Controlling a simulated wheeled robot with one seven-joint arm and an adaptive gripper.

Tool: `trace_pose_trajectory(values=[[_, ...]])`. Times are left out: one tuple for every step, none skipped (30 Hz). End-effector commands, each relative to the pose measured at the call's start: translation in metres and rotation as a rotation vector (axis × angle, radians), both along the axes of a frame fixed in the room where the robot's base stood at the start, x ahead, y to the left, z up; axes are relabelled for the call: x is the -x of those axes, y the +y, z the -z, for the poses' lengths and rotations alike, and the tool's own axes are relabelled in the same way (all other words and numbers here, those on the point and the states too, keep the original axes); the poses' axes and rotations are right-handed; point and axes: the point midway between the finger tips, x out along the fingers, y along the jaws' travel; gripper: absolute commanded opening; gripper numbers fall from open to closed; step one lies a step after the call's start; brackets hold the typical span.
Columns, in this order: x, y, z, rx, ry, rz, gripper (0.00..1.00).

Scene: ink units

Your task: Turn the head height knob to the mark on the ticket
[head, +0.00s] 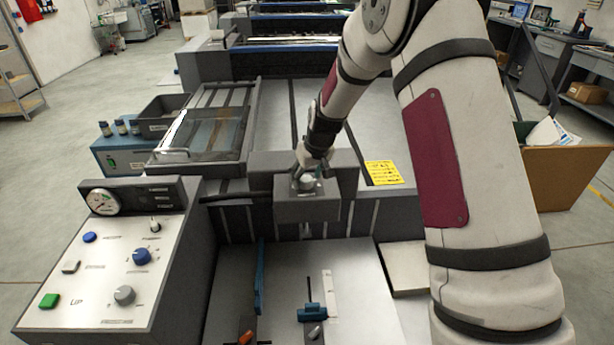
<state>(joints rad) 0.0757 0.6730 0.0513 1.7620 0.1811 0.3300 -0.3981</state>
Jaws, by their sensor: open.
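My gripper (308,178) is above a grey block on the machine's front, with its fingers spread open. A small pale round knob (308,184) shows on top of this block between the fingers. It seems to be the head height knob. The fingers partly hide it, and I cannot tell whether they touch it or where it points. A yellow sheet with dark print (383,173), perhaps the ticket, lies on the machine's bed right of the gripper. Its print is too small to read.
A control panel (110,262) at left carries a gauge (102,202), a blue knob (142,256), a grey knob (124,295) and a green button (49,301). A glass-covered frame (205,128) stands behind. A grey tray (285,270) with blue guides is in front.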

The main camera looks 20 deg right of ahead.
Motion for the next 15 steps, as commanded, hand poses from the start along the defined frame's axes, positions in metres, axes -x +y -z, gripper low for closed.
trace_pose_trajectory(values=[[-0.0009, 0.0003, 0.0025, 0.0, 0.0, 0.0, 0.52], [-0.0013, 0.0004, 0.0037, 0.0, 0.0, 0.0, 0.52], [-0.0016, 0.0003, 0.0048, 0.0, 0.001, 0.0, 0.52], [-0.0018, 0.0004, 0.0053, 0.0, 0.0, 0.0, 0.52], [-0.002, 0.0005, 0.0057, 0.0, 0.0, 0.0, 0.52], [-0.0021, 0.0004, 0.0057, 0.0, 0.0, 0.0, 0.52], [-0.0021, 0.0005, 0.0057, 0.0, 0.0, 0.0, 0.52], [-0.002, 0.0005, 0.0056, 0.0, 0.0, 0.0, 0.52], [-0.002, 0.0005, 0.0056, 0.0, 0.0, 0.0, 0.52], [-0.0021, 0.0005, 0.0055, 0.0, 0.0, 0.0, 0.52], [-0.0021, 0.0005, 0.0054, 0.0, 0.0, 0.0, 0.52], [-0.0021, 0.0005, 0.0054, 0.0, 0.0, 0.0, 0.46], [-0.002, 0.0005, 0.0054, 0.0, 0.0, 0.0, 0.39], [-0.002, 0.0005, 0.0053, 0.0, 0.0, 0.0, 0.32], [-0.002, 0.0005, 0.0053, 0.0, 0.0, 0.0, 0.23]])
